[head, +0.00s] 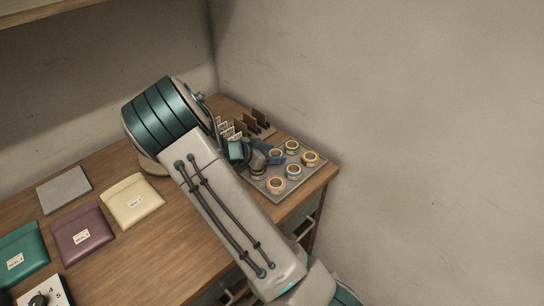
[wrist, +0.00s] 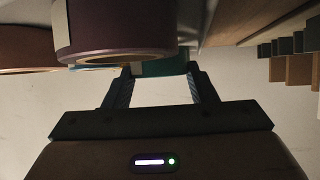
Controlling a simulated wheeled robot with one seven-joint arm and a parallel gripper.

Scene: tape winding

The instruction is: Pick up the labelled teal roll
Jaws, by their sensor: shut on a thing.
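My gripper (wrist: 162,75) is shut on a teal roll (wrist: 174,66) in the wrist view, with a finger on either side of it. A pale patch, perhaps its label, shows near the left finger. A dark purple roll (wrist: 115,35) hides much of the teal roll. In the head view my gripper (head: 268,157) is low over the left side of the grey tray (head: 297,189), and the roll at its fingers is partly hidden. I cannot tell whether the held roll is clear of the tray.
Other tape rolls stand close by on the tray, including an orange one (head: 310,158) and a reddish one (head: 276,185). A rack of cards (head: 258,124) stands behind. Purple (head: 83,237) and cream (head: 132,200) pouches lie on the desk at left. A wall bounds the right.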

